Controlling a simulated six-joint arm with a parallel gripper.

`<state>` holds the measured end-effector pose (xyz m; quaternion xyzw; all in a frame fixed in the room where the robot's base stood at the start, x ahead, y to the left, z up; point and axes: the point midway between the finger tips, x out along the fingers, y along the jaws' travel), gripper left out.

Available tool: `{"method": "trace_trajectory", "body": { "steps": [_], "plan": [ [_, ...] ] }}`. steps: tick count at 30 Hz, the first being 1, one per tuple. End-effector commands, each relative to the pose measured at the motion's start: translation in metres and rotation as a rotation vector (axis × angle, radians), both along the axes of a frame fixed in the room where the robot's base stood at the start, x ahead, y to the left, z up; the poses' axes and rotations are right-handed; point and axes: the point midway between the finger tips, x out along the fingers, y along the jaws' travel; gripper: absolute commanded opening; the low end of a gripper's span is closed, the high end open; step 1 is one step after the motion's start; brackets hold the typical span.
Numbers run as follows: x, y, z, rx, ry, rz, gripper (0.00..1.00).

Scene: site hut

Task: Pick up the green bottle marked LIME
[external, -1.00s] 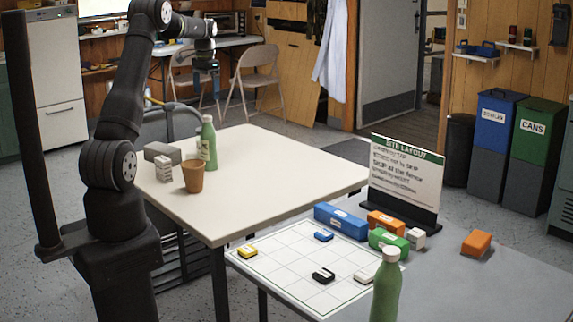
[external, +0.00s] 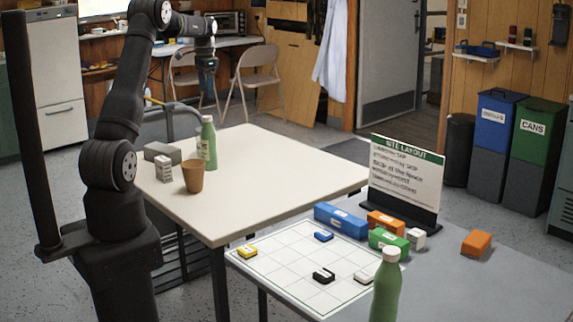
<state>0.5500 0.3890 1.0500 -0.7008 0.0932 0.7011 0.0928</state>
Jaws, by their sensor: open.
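One green bottle (external: 208,143) with a pale cap stands upright on the white table; it has a light label whose text is too small to read. A second green bottle (external: 386,288) with a pale cap stands at the front on the grey table, cut off by the lower picture edge; no marking shows on it. I cannot tell which one is marked LIME. My gripper (external: 206,68) is open and empty, high in the air, above the white table's bottle in the picture and clear of both bottles.
The grey table holds a gridded board (external: 290,274), several coloured blocks and a sign (external: 405,178). The white table's right side is clear.

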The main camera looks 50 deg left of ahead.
Motion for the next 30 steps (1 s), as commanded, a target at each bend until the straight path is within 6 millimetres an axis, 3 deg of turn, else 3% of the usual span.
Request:
{"method": "trace_trajectory", "body": {
  "steps": [12, 18, 25, 30],
  "plan": [
    [0.000, 0.003, 0.027, 0.002, -0.002, -0.852, 0.72],
    [-0.001, 0.004, 0.037, 0.001, -0.001, -1.194, 0.72],
    [-0.001, 0.004, 0.040, 0.000, -0.001, -1.367, 0.72],
    [-0.002, 0.004, 0.017, -0.005, 0.000, -1.378, 0.72]
  ]
}}
